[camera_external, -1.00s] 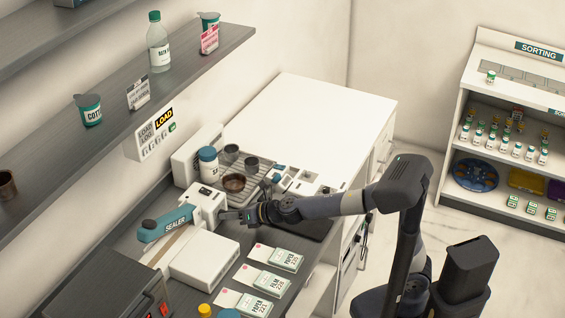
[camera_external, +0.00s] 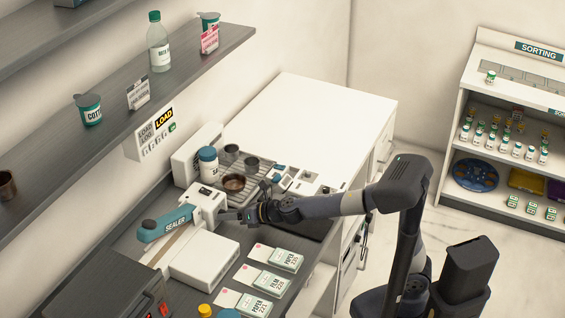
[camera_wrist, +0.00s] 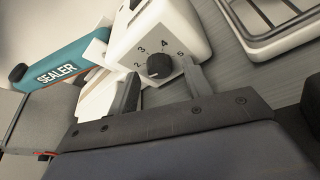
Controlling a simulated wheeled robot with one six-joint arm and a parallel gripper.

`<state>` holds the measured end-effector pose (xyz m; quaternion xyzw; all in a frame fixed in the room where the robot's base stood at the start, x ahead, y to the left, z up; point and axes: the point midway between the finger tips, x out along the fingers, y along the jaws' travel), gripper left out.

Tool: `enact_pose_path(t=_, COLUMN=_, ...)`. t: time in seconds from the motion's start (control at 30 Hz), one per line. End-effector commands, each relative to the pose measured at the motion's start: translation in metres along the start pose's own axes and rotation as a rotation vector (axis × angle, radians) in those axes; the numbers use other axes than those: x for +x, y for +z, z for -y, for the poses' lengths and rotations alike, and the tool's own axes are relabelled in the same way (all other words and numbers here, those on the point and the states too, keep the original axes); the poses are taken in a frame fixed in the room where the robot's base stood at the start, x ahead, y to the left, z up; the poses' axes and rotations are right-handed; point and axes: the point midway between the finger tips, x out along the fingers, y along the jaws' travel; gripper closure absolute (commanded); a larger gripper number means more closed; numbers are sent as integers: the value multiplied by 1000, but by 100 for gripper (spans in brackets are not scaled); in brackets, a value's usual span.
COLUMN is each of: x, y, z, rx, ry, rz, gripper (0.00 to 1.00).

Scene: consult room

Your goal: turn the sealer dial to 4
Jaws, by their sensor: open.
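The sealer (camera_external: 170,223) has a teal arm and a white box-shaped end; it also shows in the wrist view (camera_wrist: 62,67). Its black round dial (camera_wrist: 159,65) is on the white face, with the numbers 2, 3, 4 and 5 around it. A small pale mark shows on the dial's lower left, but I cannot tell for sure which number it points at. My gripper (camera_wrist: 161,80) is open, with one finger on each side of the dial and a gap to each. In the external view my gripper (camera_external: 232,215) reaches the sealer's white end, and the dial is hidden.
A tray (camera_wrist: 285,30) with a metal rim lies to the right of the sealer. Cups and a white jar (camera_external: 208,160) stand behind it. A white box (camera_external: 205,260) and several paper and film packs (camera_external: 275,283) lie in front. A shelf (camera_external: 150,95) overhangs the counter's back.

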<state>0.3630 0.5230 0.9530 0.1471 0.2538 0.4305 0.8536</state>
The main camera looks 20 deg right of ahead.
Motion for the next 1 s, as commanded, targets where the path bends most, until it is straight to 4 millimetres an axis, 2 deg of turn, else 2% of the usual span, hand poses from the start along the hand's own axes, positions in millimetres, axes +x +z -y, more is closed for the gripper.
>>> enact_pose_path(t=0.7, x=-24, y=66, z=-38, rx=0, ry=0, rz=0, gripper=52)
enact_pose_path(t=1.0, x=-30, y=81, z=-46, rx=1, ry=0, rz=0, gripper=52)
